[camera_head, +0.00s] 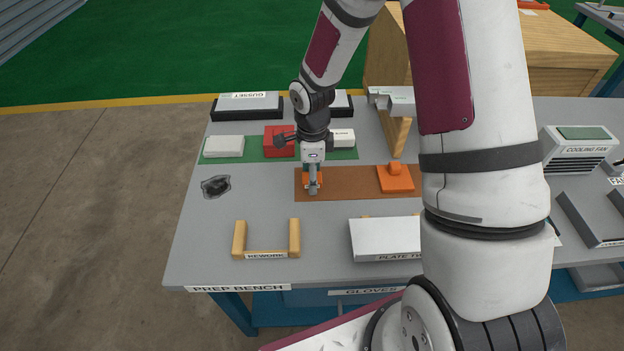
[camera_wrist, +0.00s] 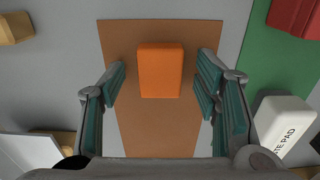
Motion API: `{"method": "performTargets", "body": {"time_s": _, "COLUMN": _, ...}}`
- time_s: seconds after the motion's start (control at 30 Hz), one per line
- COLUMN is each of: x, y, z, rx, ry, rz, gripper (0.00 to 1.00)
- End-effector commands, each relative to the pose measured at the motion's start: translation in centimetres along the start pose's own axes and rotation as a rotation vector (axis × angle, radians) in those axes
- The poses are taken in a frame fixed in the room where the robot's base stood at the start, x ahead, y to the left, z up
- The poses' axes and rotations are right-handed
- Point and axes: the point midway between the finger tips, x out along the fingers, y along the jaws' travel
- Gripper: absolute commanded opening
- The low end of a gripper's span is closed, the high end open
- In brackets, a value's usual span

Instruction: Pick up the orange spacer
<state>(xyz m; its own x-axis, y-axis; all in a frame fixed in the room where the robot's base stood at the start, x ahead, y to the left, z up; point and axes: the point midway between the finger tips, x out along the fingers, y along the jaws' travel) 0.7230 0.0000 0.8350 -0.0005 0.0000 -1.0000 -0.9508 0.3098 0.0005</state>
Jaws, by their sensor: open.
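An orange block, which I take for the orange spacer (camera_wrist: 160,70), lies on a brown mat (camera_wrist: 150,125) in the wrist view. My gripper (camera_head: 313,188) is open above it, with one teal-padded finger on each side of the block. Clear gaps show between pads and block in the wrist view, and nothing is held. In the head view the gripper hides much of the block (camera_head: 306,181). A second orange piece (camera_head: 397,180), with a knob on top, sits at the right end of the same mat.
Behind is a green mat (camera_head: 255,152) with a red block (camera_head: 279,140) and white pieces. A wooden-sided REWORK holder (camera_head: 266,254) and a white PLATE box (camera_head: 385,237) stand in front. A dark patch (camera_head: 215,186) lies at left. Bare bench (camera_head: 255,210) surrounds the mat.

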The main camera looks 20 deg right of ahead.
Motion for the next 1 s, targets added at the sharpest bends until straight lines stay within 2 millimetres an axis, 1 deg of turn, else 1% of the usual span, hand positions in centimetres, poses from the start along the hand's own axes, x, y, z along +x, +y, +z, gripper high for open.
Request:
{"method": "performTargets", "body": {"time_s": 0.1, "x": 0.0, "y": 0.0, "z": 0.0, "rx": 0.0, "ry": 0.0, "rz": -0.001, "gripper": 0.57}}
{"method": "performTargets", "body": {"time_s": 0.17, "x": -0.1, "y": 0.0, "z": 0.0, "rx": 0.0, "ry": 0.0, "rz": -0.001, "gripper": 0.43}}
{"method": "performTargets", "body": {"time_s": 0.2, "x": -0.1, "y": 0.0, "z": 0.0, "rx": -0.001, "ry": 0.0, "rz": -0.001, "gripper": 0.34}}
{"method": "performTargets", "body": {"time_s": 0.27, "x": -0.1, "y": 0.0, "z": 0.0, "rx": -0.001, "ry": 0.0, "rz": -0.001, "gripper": 0.2}}
{"method": "performTargets", "body": {"time_s": 0.3, "x": -0.1, "y": 0.0, "z": 0.0, "rx": -0.001, "ry": 0.0, "rz": -0.001, "gripper": 0.11}}
{"method": "performTargets", "body": {"time_s": 0.33, "x": -0.1, "y": 0.0, "z": 0.0, "rx": -0.001, "ry": 0.0, "rz": -0.001, "gripper": 0.05}}
{"method": "performTargets", "body": {"time_s": 0.67, "x": -0.3, "y": -0.1, "z": 0.0, "rx": -0.001, "ry": 0.0, "rz": -0.002, "gripper": 0.05}}
{"method": "performTargets", "body": {"time_s": 0.77, "x": -1.4, "y": -0.1, "z": 0.0, "rx": 0.0, "ry": 0.0, "rz": -0.004, "gripper": 0.05}}
{"method": "performTargets", "body": {"time_s": 0.87, "x": -3.1, "y": -0.1, "z": 0.0, "rx": 0.0, "ry": -0.001, "rz": -0.006, "gripper": 0.05}}
{"method": "performTargets", "body": {"time_s": 1.0, "x": -5.9, "y": -0.1, "z": 0.0, "rx": 0.0, "ry": -0.001, "rz": -0.007, "gripper": 0.05}}
